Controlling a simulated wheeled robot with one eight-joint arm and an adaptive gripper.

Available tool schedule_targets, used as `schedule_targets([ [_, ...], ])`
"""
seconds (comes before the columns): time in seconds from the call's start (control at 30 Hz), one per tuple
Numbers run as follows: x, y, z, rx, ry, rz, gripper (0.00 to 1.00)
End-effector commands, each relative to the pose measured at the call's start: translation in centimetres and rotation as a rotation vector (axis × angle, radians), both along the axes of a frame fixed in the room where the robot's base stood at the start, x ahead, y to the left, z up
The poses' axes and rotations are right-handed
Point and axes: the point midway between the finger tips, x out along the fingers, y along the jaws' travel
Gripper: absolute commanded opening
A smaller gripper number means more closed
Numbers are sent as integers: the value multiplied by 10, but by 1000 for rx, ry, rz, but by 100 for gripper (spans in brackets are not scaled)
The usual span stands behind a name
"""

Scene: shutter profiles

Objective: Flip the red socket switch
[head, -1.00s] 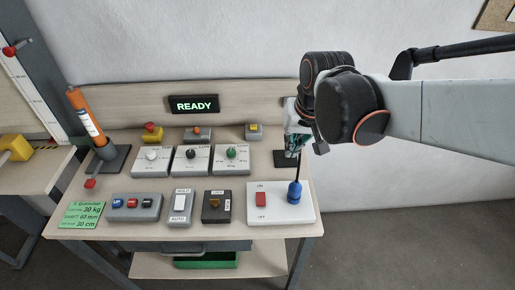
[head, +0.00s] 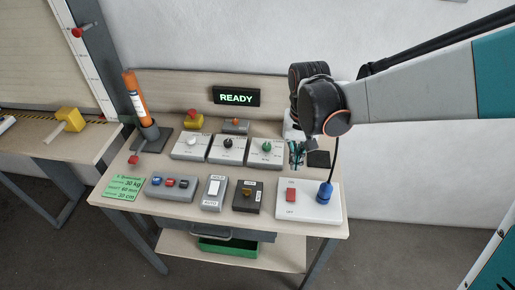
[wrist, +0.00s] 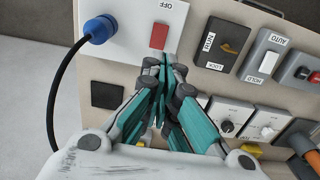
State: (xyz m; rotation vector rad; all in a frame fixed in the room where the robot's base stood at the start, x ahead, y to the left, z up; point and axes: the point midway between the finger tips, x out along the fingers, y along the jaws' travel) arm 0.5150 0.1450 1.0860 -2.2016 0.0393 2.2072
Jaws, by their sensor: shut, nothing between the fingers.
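The red socket switch (head: 291,195) sits on a white socket plate (head: 312,212) at the right front of the table, with ON and OFF lettering. A blue plug (head: 325,193) with a black cable stands in the plate, right of the switch. In the wrist view the red switch (wrist: 159,36) shows just beyond my fingertips, and the blue plug (wrist: 100,29) is to its left. My gripper (head: 297,150) is behind the plate in the head view, above the table and apart from the switch. Its teal fingers (wrist: 160,70) are shut and empty.
Black LOCK switch (head: 248,196), grey AUTO/HOLD switch (head: 214,192) and a button box (head: 171,187) stand left of the plate. Three white dial boxes, including the green-knobbed one (head: 265,149), stand behind. A READY display (head: 236,97) is at the back.

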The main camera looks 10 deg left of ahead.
Motion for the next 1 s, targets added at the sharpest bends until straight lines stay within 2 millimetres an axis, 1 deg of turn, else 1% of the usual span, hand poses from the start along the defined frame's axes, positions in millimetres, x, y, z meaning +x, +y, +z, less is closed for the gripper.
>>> schedule_targets([
  [0.17,0,1,-1,1,0,2,0],
  [0.27,0,1,-8,1,-1,2,0],
  [0.37,0,1,-22,1,-1,2,0],
  [0.8,0,0,-106,1,-1,1,0],
  [0.9,0,0,-121,1,-1,1,0],
  [1.0,0,0,-132,1,-1,1,0],
])
